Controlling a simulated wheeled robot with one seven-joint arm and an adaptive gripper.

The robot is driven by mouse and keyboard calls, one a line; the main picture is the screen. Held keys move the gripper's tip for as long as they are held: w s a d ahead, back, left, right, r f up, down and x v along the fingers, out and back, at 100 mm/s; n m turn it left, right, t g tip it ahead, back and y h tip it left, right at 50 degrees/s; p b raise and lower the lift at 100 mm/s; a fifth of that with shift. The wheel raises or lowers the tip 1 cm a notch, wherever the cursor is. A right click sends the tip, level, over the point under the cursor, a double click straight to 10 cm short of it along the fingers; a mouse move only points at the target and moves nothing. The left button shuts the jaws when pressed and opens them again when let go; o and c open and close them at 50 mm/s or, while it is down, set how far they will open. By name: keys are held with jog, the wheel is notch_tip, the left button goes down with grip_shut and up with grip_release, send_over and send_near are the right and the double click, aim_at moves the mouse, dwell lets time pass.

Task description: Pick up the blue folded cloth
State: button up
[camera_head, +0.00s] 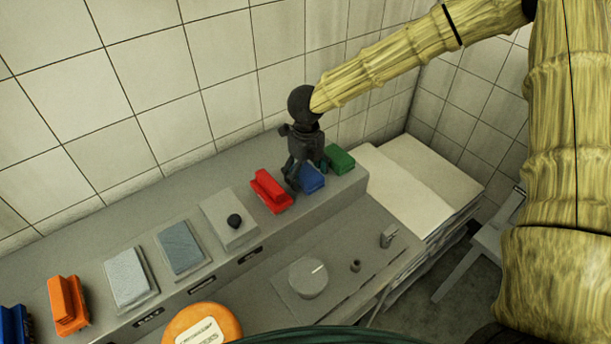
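A blue folded cloth (312,181) lies on the raised grey ledge, between a red folded piece and a green one. My gripper (306,173) points down just above and behind it, hiding its upper left part. The fingers look spread apart, one at the cloth's left side and one near its upper right side. I cannot tell whether they touch it. A second blue folded item (13,325) is cut off by the left edge of the picture.
A red folded piece (270,191) and a green one (341,159) lie close on either side. A tiled wall (170,100) stands behind.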

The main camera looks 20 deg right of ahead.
aim_at(306, 172)
jog(key=shift+w+f, duration=0.1)
jog(key=c, duration=1)
notch_tip(306, 172, up, 10)
jog(key=b, duration=0.3)
jog(key=shift+o, duration=1.4)
jog(key=shift+c, duration=1.2)
